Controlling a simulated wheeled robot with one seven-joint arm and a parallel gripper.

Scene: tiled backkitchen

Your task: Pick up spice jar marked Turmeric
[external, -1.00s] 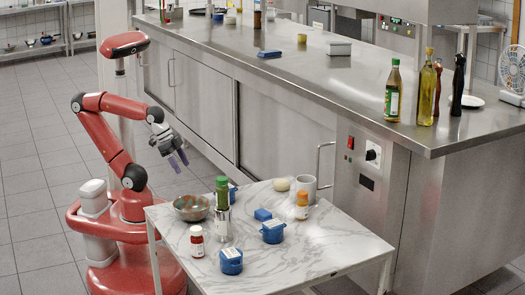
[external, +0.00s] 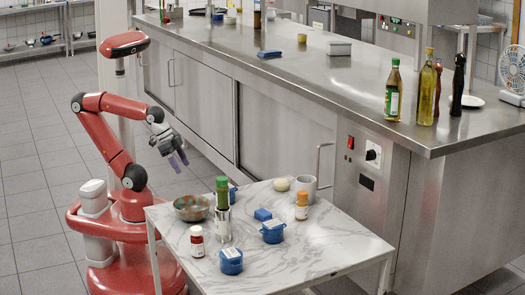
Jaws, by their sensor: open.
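Two small spice jars with labels stand upright on the white marble table (external: 322,250). One jar has a red cap (external: 197,241) and stands near the front left edge. The other jar has an orange cap (external: 302,206) and stands at the right, in front of a light grey mug. The label print is too small to read, so I cannot tell from it which one is Turmeric. My gripper (external: 178,160) is open and empty, in the air beyond the table's back left corner, above and apart from everything on it.
The steel counter (external: 300,80) stands behind.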

